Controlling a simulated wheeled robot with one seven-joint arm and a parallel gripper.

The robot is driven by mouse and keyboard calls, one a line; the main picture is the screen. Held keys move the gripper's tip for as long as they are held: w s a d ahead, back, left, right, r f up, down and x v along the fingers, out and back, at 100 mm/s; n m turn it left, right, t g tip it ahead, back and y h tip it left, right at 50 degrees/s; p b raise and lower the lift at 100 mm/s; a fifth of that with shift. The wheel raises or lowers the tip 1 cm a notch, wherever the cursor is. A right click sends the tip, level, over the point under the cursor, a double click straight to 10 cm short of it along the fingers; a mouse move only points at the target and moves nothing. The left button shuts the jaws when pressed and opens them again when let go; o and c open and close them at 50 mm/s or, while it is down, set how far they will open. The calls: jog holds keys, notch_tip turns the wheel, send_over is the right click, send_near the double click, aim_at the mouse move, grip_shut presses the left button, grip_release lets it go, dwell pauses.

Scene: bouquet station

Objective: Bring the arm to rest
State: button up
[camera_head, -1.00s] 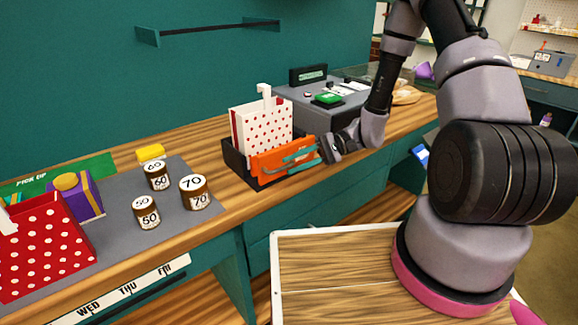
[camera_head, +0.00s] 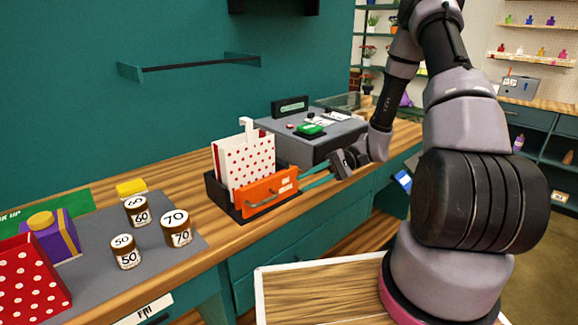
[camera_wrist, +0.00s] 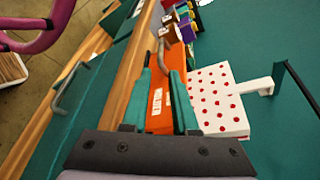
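My gripper (camera_head: 302,178) has teal fingers. It is at the right end of the orange item, with its fingers spread and nothing gripped between them. In the wrist view my gripper (camera_wrist: 160,95) shows its two fingers apart, with the orange item (camera_wrist: 170,85) seen between and beyond them. The orange item (camera_head: 262,196) has white lettering and a grey handle. It stands in a black tray (camera_head: 215,193) in front of a white bag with red dots (camera_head: 243,162). My arm is stretched forward over the counter's edge, with its elbow high.
A grey counter unit (camera_head: 330,142) with a green device (camera_head: 310,129) stands behind my gripper. Numbered jars (camera_head: 176,231), a purple box (camera_head: 62,238) and a red dotted bag (camera_head: 28,285) stand at the left. The floor at the right is clear.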

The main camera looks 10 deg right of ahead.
jog(key=s+d+r+t+h, duration=0.3)
jog(key=s+r+t+h, duration=0.1)
jog(key=r, duration=0.6)
jog(key=s+d+r+t+h, duration=0.3)
jog(key=s+r+h, duration=0.1)
jog(key=r, duration=0.7)
jog(key=s+d+r+m+t+h, duration=0.1)
jog(key=s+d+r+t+h, duration=0.2)
jog(key=r, duration=0.7)
jog(key=shift+s+r+t+h, duration=0.2)
jog(key=shift+s+t+h, duration=0.55)
jog(key=shift+t+h, duration=0.05)
